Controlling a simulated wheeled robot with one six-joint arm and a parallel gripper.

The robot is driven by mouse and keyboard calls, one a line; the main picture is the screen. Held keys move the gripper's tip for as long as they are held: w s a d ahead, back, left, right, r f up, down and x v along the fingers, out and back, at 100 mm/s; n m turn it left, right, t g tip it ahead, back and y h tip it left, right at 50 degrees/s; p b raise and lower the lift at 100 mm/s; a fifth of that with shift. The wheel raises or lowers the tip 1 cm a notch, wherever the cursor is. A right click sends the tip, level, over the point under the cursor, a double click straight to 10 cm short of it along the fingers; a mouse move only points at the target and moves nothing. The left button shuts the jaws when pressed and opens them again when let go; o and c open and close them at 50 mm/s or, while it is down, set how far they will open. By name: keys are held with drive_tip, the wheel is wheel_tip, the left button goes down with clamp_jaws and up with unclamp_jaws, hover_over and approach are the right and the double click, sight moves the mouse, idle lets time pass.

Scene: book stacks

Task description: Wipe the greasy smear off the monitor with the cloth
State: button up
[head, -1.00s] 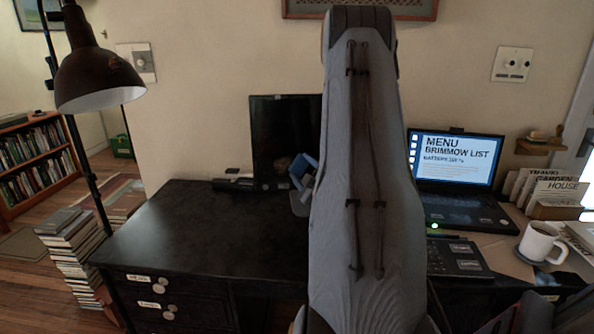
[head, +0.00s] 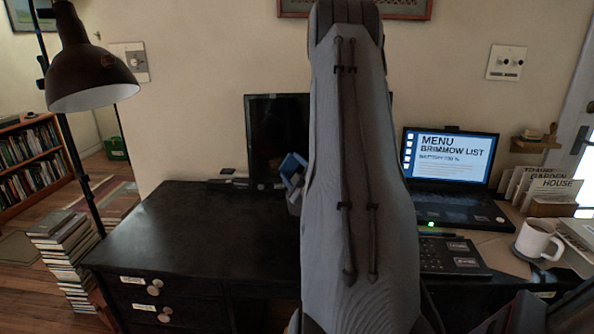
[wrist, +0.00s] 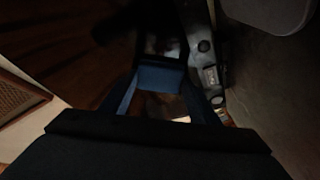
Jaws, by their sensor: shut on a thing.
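The monitor (head: 262,138) stands dark at the back of the desk in the head view. Its right part is hidden behind my arm. I cannot make out the greasy smear. My gripper (head: 291,171) shows blue beside my arm, in front of the monitor's lower part; I cannot tell if it touches the screen. In the wrist view, my gripper's blue fingers (wrist: 161,92) are shut on a blue-grey piece that looks like the cloth (wrist: 160,78). A dark surface fills the area beyond them.
The black desk (head: 190,235) is clear on its left half. A lamp (head: 90,80) stands at left beside stacked books (head: 62,255). A lit laptop (head: 450,160), desk phone (head: 450,257) and white mug (head: 537,240) are on the right.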

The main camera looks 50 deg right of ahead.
sight(268, 164)
drive_tip(key=shift+w+a+b, duration=0.45)
drive_tip(key=shift+w+a, duration=0.7)
drive_tip(key=shift+a, duration=0.25)
drive_tip(key=shift+w+a+b, duration=0.45)
drive_tip(key=shift+w+a, duration=0.65)
drive_tip(key=shift+a, duration=0.3)
drive_tip(key=shift+s+a+r+p, duration=0.15)
drive_tip(key=shift+s+a+p, duration=0.05)
drive_tip(key=shift+s+a, duration=0.5)
drive_tip(key=shift+s+a+r+p, duration=0.2)
drive_tip(key=shift+s+a, duration=0.3)
drive_tip(key=shift+s, duration=0.35)
drive_tip(key=shift+s+a+r+p, duration=0.15)
drive_tip(key=shift+s+a, duration=0.45)
drive_tip(key=shift+s, duration=0.15)
drive_tip(key=shift+s+a, duration=0.1)
drive_tip(key=shift+s, duration=0.05)
drive_tip(key=shift+s+a+r, duration=0.2)
drive_tip(key=shift+s+a, duration=0.65)
drive_tip(key=shift+s, duration=0.2)
drive_tip(key=w+d+b, duration=0.1)
drive_tip(key=w+d, duration=0.3)
drive_tip(key=w, duration=0.1)
drive_tip(key=shift+w+d+r, duration=0.2)
